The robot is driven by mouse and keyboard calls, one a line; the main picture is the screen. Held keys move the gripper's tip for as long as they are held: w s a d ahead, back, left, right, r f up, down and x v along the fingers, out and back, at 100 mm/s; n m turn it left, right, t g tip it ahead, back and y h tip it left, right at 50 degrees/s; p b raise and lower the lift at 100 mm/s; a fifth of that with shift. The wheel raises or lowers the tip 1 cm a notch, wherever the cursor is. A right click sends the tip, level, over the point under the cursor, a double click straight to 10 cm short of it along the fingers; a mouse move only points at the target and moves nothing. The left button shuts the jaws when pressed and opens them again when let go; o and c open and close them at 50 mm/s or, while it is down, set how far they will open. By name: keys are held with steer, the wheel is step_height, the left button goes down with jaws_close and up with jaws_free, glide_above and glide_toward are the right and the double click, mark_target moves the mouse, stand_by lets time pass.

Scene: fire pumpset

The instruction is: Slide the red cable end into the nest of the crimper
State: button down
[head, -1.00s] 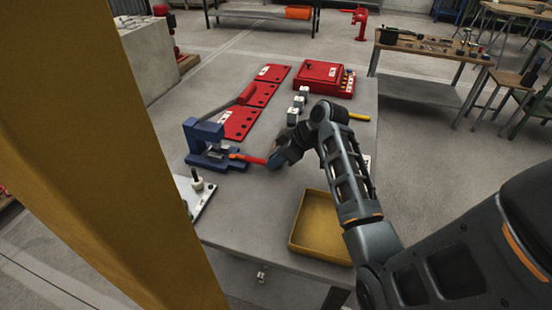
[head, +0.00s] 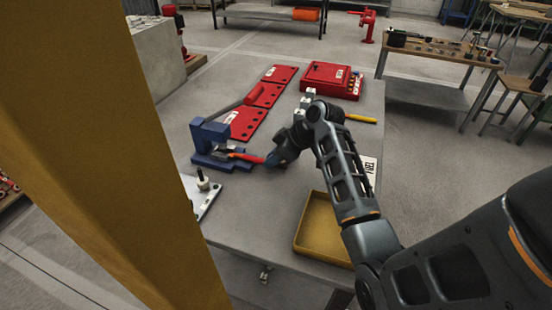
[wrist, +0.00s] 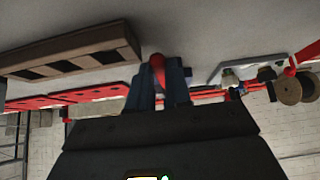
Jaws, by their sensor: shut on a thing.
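The blue crimper (head: 211,137) stands on the table at the left, with an upright frame, a low base and a lever rising to the upper right. The red cable (head: 250,158) lies nearly level, its left end over the crimper's base beside a grey part. I cannot tell whether that end is inside the nest. My gripper (head: 270,160) is right of the crimper, shut on the cable's right part. In the wrist view the red cable (wrist: 157,66) shows between the fingers of my gripper (wrist: 160,88); its far end is hidden there.
Red plates (head: 247,121) and a red box (head: 331,79) lie behind the crimper. A white plate with a post (head: 204,184) is in front of it. A yellow tray (head: 322,226) is at the front right. Grey blocks are partly hidden behind my arm.

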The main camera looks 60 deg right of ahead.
mark_target(258, 158)
steer(key=shift+w+a, duration=0.2)
steer(key=shift+w, duration=1.6)
steer(key=c, duration=1)
jaws_free()
steer(key=shift+s, duration=0.1)
steer(key=shift+b+v, duration=0.35)
steer(key=shift+v, duration=3.5)
